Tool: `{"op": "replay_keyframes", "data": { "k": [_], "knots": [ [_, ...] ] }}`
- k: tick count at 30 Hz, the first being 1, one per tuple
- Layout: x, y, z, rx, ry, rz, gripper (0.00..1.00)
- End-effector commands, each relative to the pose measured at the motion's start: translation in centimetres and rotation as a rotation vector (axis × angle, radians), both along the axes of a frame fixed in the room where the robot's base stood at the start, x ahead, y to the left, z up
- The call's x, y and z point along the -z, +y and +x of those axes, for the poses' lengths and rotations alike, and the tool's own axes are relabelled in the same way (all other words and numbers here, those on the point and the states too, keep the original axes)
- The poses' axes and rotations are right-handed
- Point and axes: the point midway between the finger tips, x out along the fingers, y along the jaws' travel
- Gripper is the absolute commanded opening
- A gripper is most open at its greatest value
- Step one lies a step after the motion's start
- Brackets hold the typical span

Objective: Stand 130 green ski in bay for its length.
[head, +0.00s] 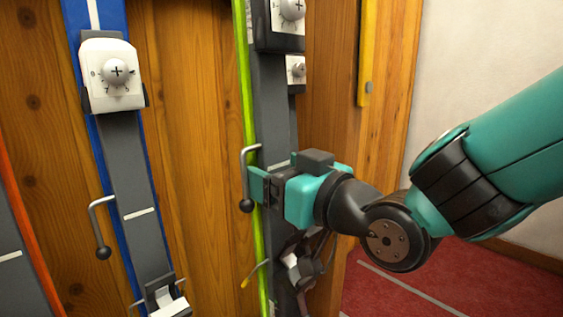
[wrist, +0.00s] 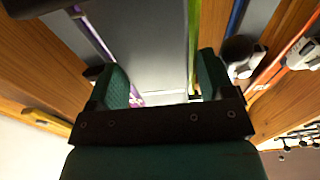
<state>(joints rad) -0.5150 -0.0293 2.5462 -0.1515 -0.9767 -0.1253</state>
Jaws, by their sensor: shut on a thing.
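The green ski (head: 247,100) stands nearly upright against the wooden rack in the middle of the head view, with a grey top and a bright green edge. A white binding piece with a dial (head: 289,12) is on its upper part. My gripper (head: 265,187) is shut on the ski below that binding. In the wrist view, my fingers (wrist: 165,80) lie either side of a grey surface, with the green edge (wrist: 193,40) by the right finger. The ski's ends are out of view, and my gripper hides part of it. I cannot read a 130 mark.
A blue ski (head: 138,190) with bindings stands to the left, and an orange-edged one (head: 25,225) further left. Bent metal rods with dark knobs (head: 103,252) stick out from the rack. A second dial (head: 297,70) shows close behind the green ski. Red floor (head: 440,290) is clear at right.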

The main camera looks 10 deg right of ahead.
Motion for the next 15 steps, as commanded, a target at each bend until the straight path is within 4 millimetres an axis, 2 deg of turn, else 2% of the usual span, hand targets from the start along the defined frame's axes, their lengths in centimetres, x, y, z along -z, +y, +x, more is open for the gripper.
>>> {"op": "replay_keyframes", "data": {
  "k": [1,15],
  "knots": [
    [-0.6,0.1,0.2,0.001,-0.005,0.003,0.03],
    [-0.4,0.9,1.3,-0.002,0.000,-0.001,0.03]
  ]
}}
